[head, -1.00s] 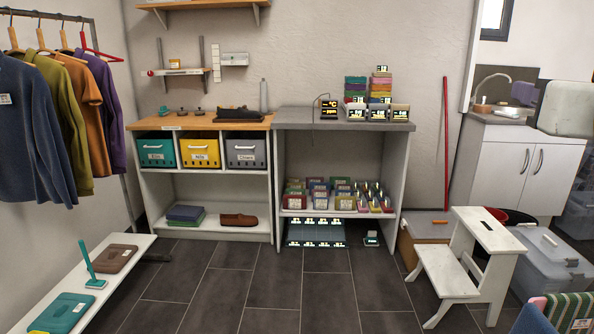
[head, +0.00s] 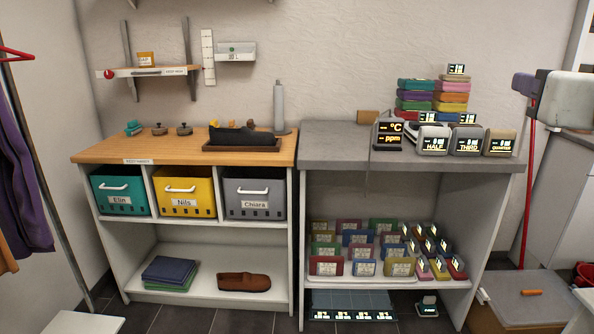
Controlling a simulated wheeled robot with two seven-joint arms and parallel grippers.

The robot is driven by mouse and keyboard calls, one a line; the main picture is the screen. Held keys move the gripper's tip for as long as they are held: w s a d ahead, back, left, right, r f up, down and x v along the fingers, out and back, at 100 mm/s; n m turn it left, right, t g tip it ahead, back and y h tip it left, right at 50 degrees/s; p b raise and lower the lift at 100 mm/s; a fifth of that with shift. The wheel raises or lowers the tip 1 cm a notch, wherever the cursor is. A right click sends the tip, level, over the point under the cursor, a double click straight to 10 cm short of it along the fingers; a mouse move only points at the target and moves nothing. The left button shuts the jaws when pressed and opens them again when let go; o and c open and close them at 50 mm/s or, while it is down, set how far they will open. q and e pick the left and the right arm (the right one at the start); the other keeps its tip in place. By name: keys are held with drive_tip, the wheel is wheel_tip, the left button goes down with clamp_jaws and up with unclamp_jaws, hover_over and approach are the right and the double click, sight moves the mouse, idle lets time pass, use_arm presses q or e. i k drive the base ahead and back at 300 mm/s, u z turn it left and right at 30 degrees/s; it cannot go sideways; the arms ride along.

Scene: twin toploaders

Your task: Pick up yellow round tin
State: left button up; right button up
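A small yellow tin (head: 146,59) with a pale label stands on the narrow wall shelf at the upper left in the head view. It looks round, but it is small in the picture. My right gripper (head: 523,86) is at the right edge of the view, in the air in front of the wall, far from the tin. It is seen from the side, so the gap between its fingers cannot be made out. My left gripper is not in view.
The wall shelf (head: 125,73) is above a wooden-topped cubby (head: 90,155) with a dark shoe tray (head: 240,145) and bottle (head: 279,105). A grey-topped unit (head: 330,150) stands to the right. A red pole (head: 527,190) leans near my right gripper.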

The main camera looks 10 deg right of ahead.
sight(146, 59)
drive_tip(key=i, duration=2.95)
drive_tip(key=u, duration=2)
drive_tip(key=i, duration=0.5)
drive_tip(key=z, duration=0.05)
